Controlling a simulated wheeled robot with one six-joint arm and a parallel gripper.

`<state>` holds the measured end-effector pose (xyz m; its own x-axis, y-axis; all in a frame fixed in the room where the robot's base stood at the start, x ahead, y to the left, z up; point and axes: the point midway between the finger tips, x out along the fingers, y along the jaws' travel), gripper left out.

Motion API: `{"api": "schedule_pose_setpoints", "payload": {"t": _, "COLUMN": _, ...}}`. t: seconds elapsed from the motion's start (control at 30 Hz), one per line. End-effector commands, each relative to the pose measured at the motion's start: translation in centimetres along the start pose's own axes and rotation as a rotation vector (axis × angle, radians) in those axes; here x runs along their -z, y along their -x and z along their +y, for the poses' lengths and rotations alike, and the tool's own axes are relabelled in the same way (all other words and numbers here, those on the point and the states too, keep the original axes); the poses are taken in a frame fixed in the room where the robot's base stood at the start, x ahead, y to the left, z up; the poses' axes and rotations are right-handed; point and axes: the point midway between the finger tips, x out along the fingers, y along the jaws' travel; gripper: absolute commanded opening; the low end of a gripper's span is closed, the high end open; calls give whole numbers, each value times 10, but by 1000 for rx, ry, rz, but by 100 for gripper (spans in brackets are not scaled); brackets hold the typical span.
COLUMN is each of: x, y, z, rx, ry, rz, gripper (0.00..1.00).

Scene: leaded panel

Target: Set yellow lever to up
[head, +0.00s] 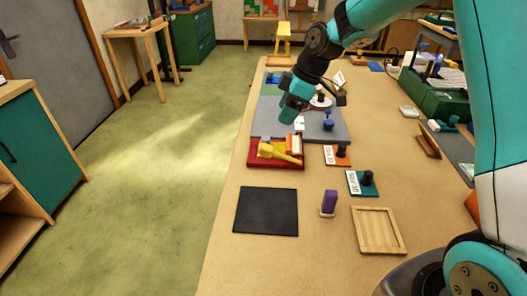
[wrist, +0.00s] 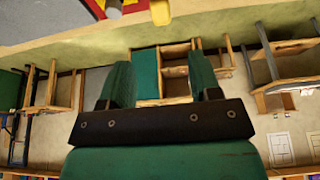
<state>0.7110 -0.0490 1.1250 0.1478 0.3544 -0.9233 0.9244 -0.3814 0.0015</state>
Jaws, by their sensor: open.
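The yellow lever (head: 284,154) is on a red base plate (head: 263,163) near the left edge of the table. Its arm appears to lie low, slanting toward the right; its exact setting is hard to tell. A yellow end (wrist: 160,12), likely part of the lever, shows at the top edge there.
A grey board (head: 348,127) with a blue knob (head: 328,125) lies behind the red plate. To the right are labelled plates with black knobs (head: 367,178). In front are a black mat (head: 266,211), a purple block (head: 329,201) and a wooden tray (head: 357,233).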

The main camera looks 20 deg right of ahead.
Motion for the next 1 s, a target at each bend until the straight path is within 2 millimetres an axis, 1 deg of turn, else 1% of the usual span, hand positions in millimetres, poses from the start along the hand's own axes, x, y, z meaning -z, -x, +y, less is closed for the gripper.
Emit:
{"api": "schedule_pose_setpoints", "payload": {"t": 0.4, "x": 1, "y": -93, "z": -3, "rx": 6, "ry": -1, "rz": -4, "gripper": 57}}
{"api": "schedule_pose_setpoints", "payload": {"t": 0.6, "x": 0, "y": -131, "z": -3, "rx": 5, "ry": -1, "rz": -3, "gripper": 57}}
{"api": "schedule_pose_setpoints", "payload": {"t": 0.7, "x": 0, "y": -143, "z": -2, "rx": 2, "ry": -1, "rz": -2, "gripper": 57}}
{"api": "schedule_pose_setpoints", "payload": {"t": 0.8, "x": 0, "y": -151, "z": -2, "rx": 2, "ry": -2, "rz": -2, "gripper": 57}}
{"api": "schedule_pose_setpoints", "payload": {"t": 1.0, "x": 0, "y": -155, "z": -2, "rx": 0, "ry": -2, "rz": -1, "gripper": 57}}
